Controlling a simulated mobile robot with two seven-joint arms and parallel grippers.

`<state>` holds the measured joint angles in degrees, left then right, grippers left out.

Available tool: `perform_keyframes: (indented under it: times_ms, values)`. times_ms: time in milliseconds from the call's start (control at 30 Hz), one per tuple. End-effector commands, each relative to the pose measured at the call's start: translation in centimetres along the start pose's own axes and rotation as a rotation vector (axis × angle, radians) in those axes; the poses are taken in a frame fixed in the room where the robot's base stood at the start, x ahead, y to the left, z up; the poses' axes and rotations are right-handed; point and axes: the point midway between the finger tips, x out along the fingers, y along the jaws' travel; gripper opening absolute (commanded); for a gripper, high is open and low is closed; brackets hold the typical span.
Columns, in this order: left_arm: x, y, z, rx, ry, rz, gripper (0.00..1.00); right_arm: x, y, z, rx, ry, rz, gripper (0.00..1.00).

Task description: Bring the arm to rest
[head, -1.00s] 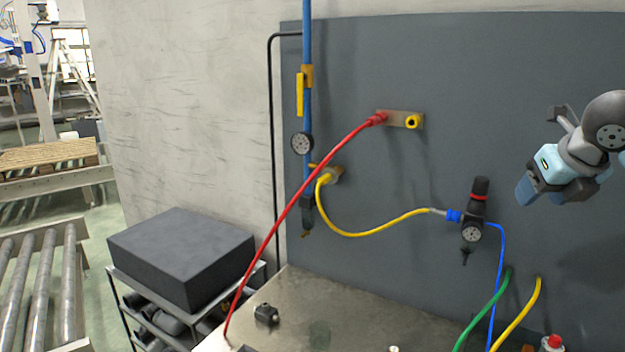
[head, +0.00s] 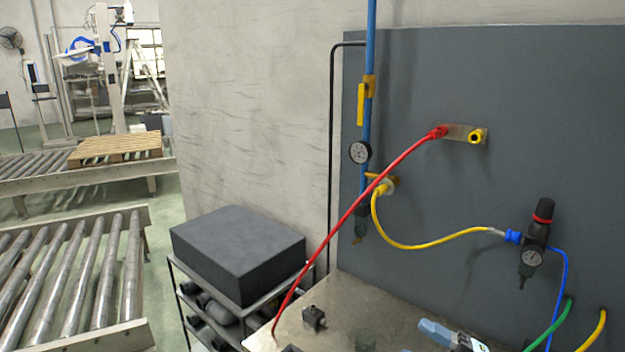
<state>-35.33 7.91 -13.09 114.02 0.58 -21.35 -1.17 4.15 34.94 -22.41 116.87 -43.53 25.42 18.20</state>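Part of my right gripper (head: 447,334) shows at the bottom edge of the head view, low in front of the bench top. Its light blue and grey end points left. The rest of it and its arm are cut off by the frame, so I cannot tell whether it is open or shut. Nothing is seen held in it. My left gripper is not in view.
A dark wall panel (head: 420,90) carries a red hose (head: 350,212), a yellow hose (head: 420,246), a gauge (head: 360,153) and a black regulator (head: 537,235). A dark slab (head: 238,250) tops a rack.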

Motion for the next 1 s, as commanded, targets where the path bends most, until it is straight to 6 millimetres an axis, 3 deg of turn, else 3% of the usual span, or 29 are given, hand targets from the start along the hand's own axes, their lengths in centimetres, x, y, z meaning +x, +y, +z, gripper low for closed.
perform_keyframes:
  times_ms: [233, 400, 500, 600, 700, 1000]
  values:
    - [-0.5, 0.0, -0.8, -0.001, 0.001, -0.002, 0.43, -7.1, -11.3, 3.0, 0.537, -0.553, 0.242, 0.55]
    - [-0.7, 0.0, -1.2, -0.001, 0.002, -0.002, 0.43, -13.3, -20.6, 1.6, 0.853, -0.899, 0.262, 0.55]
    - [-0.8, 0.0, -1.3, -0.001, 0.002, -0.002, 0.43, -16.1, -24.8, -0.1, 0.991, -1.042, 0.245, 0.55]
    - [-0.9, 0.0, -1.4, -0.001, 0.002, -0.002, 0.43, -17.9, -27.6, -1.8, 1.089, -1.136, 0.225, 0.55]
    - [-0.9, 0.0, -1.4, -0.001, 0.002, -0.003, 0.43, -18.9, -29.2, -2.9, 1.143, -1.188, 0.211, 0.55]
    - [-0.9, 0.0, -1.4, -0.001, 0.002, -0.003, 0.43, -19.2, -29.7, -3.2, 1.163, -1.205, 0.205, 0.55]
